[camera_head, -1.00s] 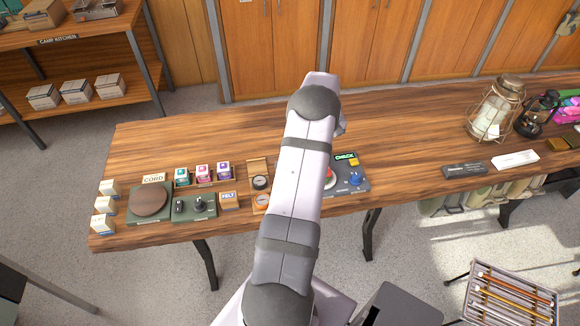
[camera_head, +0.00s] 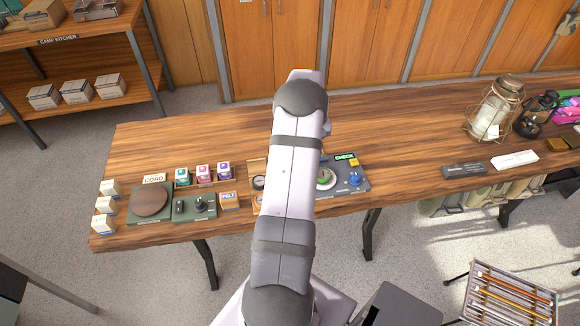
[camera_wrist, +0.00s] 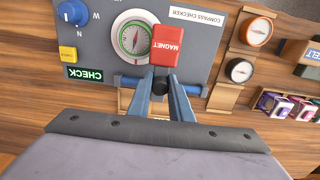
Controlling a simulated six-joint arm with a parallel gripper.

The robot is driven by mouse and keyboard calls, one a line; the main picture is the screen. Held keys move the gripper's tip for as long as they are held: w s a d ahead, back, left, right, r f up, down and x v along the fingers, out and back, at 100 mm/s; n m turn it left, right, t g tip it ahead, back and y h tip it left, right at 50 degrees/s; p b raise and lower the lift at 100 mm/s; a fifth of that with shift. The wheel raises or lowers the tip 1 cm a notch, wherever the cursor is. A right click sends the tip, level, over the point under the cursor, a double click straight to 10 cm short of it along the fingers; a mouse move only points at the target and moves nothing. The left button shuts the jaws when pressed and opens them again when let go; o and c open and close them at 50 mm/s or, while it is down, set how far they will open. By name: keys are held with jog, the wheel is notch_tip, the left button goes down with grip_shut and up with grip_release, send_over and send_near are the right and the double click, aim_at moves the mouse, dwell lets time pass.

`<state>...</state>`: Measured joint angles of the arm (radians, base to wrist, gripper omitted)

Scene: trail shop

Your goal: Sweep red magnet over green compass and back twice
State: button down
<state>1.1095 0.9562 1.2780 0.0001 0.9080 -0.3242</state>
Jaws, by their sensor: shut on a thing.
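The red magnet (camera_wrist: 167,46), labelled MAGNET, is held at the tips of my gripper (camera_wrist: 161,80), which is shut on it. In the wrist view the magnet is beside the green compass (camera_wrist: 132,39) and seems to overlap the right edge of its round housing. The compass is set in the grey compass checker panel (camera_wrist: 95,25). In the head view the compass (camera_head: 325,178) shows just right of my arm. My gripper and the magnet are hidden behind the arm there.
The panel has a blue knob (camera_wrist: 72,13), a yellow button (camera_wrist: 67,53) and a lit CHECK sign (camera_wrist: 84,73). An orange-rimmed compass (camera_wrist: 256,31) and a black-rimmed one (camera_wrist: 239,70) sit on a wooden holder beside it. Small boxes (camera_head: 203,173) stand farther left.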

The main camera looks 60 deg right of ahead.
jog(key=shift+w+a+r, duration=0.1)
jog(key=shift+w+a, duration=1.85)
jog(key=shift+w, duration=0.2)
jog(key=c, duration=1.7)
grip_release()
jog(key=shift+p, duration=0.3)
jog(key=shift+s+r+p, duration=0.1)
jog(key=shift+r+p, duration=2.25)
jog(key=shift+r, duration=1.1)
